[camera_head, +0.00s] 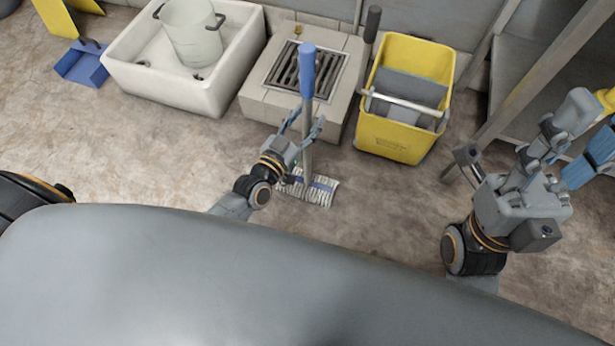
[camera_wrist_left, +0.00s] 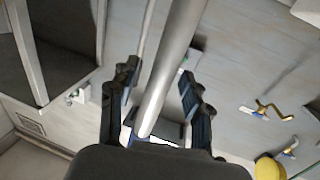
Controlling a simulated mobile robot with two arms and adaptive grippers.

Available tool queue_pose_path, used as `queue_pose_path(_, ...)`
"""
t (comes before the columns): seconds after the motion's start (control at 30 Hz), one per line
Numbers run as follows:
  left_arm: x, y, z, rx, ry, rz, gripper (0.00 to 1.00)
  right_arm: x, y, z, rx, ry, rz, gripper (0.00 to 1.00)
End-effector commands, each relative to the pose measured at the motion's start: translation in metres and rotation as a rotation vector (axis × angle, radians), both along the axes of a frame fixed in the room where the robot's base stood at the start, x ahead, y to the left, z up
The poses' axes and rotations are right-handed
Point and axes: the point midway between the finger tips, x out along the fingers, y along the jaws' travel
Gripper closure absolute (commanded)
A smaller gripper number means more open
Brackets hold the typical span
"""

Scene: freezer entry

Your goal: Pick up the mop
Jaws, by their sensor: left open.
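The mop (camera_head: 308,155) stands upright on the floor, with a blue grip (camera_head: 307,68) on top, a grey pole and a striped white-and-blue head (camera_head: 322,191). My left gripper (camera_head: 304,122) is open at the pole, below the blue grip. In the left wrist view the metallic pole (camera_wrist_left: 172,75) runs between the two spread fingers of the gripper (camera_wrist_left: 160,80); I cannot tell whether either finger touches it. My right gripper (camera_head: 535,150) is at the right, away from the mop, and its finger opening is unclear.
A yellow mop bucket (camera_head: 402,135) stands right of the mop. Behind the mop is a block with a drain grate (camera_head: 262,108). A white basin (camera_head: 205,98) holding a pail (camera_head: 190,35) is farther left. A shelf post (camera_head: 530,85) is near my right gripper.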

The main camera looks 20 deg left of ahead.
Motion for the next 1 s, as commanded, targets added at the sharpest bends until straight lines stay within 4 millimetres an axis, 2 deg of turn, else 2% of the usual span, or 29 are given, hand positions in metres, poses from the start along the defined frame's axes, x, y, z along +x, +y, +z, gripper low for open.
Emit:
queue_pose_path(0.27,0.0047,-0.001,0.0007,0.001,0.0,0.0,0.51,0.0002,0.0001,-0.0012,0.0,0.001,0.0,0.6)
queue_pose_path(0.37,0.0046,-0.001,0.0006,0.001,0.0,0.0,0.68,0.0002,0.0001,-0.0012,0.0,0.001,0.0,0.6)
queue_pose_path(0.5,0.0045,-0.001,0.0005,0.001,0.0,0.0,0.96,0.0002,0.0001,-0.0012,-0.001,0.002,0.0,0.6)
queue_pose_path(0.53,0.0045,-0.001,0.0004,0.001,0.0,0.0,1.0,0.0002,0.0001,-0.0012,-0.001,0.002,0.0,0.6)
queue_pose_path(1.0,0.0044,-0.0007,0.0001,0.001,0.001,0.0,1.0,0.0002,0.0001,-0.0012,-0.001,0.002,0.0,0.6)
